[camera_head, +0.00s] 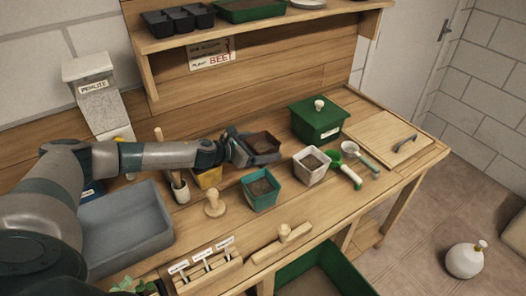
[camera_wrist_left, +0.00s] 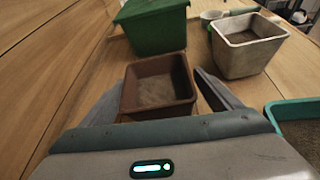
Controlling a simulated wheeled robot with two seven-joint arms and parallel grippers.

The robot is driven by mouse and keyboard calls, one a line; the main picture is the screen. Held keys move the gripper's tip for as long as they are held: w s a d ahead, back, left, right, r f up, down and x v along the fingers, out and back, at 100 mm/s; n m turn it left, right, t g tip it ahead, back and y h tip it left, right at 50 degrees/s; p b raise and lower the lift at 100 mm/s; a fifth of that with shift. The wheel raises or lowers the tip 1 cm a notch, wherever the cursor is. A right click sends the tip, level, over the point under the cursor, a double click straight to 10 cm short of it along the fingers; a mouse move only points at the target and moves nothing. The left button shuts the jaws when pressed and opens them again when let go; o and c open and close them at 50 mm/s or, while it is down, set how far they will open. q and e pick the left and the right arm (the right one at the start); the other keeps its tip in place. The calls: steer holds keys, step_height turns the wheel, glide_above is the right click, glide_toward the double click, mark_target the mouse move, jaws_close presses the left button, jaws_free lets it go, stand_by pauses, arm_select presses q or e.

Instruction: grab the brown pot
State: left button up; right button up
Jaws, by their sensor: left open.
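The brown pot (camera_head: 263,141) stands on the bench top, left of the green lidded box, and is partly hidden by my gripper in the head view. It is square and holds soil. In the left wrist view the brown pot (camera_wrist_left: 158,108) sits between the two fingers of my left gripper (camera_wrist_left: 160,86). The left gripper (camera_head: 254,148) is open, with one finger on each side of the pot. A narrow gap shows on the right side; whether the left finger touches the pot I cannot tell. My right gripper is not in view.
A teal pot (camera_head: 261,190) and a white pot (camera_head: 311,166) stand close by. The green box (camera_head: 317,120) is behind to the right. A yellow pot (camera_head: 209,178) is under my left wrist. A wooden stamp (camera_head: 214,204) and a grey tub (camera_head: 125,220) are nearer left.

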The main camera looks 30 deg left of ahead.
arm_select(q)
steer(key=shift+w+d+f, duration=0.1)
steer(key=shift+w+d, duration=0.1)
steer(key=shift+w, duration=0.2)
steer(key=c, duration=1.1)
steer(key=shift+c, duration=0.2)
steer(key=shift+r, duration=0.9)
steer(key=w+d+r, duration=0.3)
steer(key=d+r, duration=0.6)
steer(key=d, duration=0.2)
steer(key=shift+d+r, duration=0.15)
